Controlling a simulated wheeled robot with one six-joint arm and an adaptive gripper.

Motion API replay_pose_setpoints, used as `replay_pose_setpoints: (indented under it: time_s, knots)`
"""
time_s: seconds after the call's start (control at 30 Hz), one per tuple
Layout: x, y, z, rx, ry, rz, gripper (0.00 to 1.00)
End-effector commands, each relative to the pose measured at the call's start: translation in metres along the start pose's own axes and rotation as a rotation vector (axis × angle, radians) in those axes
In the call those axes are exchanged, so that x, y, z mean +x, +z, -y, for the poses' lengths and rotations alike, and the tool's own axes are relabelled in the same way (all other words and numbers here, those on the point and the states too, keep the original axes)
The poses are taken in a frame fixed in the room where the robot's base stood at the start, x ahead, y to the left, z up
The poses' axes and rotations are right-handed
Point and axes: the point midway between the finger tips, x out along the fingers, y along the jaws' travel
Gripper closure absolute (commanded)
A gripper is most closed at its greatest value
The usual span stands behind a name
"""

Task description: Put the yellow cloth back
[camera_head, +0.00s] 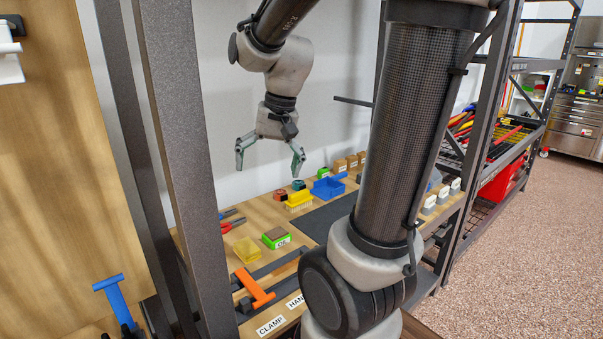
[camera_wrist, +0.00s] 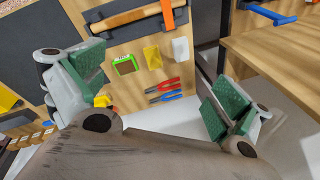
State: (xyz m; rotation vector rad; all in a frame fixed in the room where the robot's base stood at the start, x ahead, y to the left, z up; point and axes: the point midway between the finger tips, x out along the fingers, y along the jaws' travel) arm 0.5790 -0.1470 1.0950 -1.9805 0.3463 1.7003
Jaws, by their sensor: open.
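The yellow cloth (camera_head: 246,251), as I take it, is a small yellow folded-looking piece lying on the wooden bench top, left of a green-edged box. A matching yellow piece (camera_wrist: 152,57) shows in the wrist view, between the green-edged box and a white block. My gripper (camera_head: 270,160) is open and empty, pointing down in the air above the back of the bench. In the wrist view the green finger pads of my gripper (camera_wrist: 157,88) are wide apart, with nothing between them.
The green-edged box (camera_head: 276,238) is close by the yellow piece. Red- and blue-handled pliers (camera_head: 232,223) lie behind it. An orange clamp (camera_head: 255,288) lies in front. A dark rack post (camera_head: 178,150) rises at left.

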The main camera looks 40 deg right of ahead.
Motion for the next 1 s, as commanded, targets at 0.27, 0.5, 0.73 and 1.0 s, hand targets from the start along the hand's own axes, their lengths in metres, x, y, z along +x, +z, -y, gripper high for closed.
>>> replay_pose_setpoints:
  time_s: [0.27,0.5,0.73,1.0]
  knots:
    - [-0.042,0.074,-0.037,-0.407,0.042,-0.157,0.0]
    - [-0.048,0.097,-0.055,-0.557,0.071,-0.214,0.0]
    - [-0.048,0.098,-0.056,-0.568,0.073,-0.217,0.0]
    - [-0.048,0.098,-0.056,-0.566,0.073,-0.216,0.0]
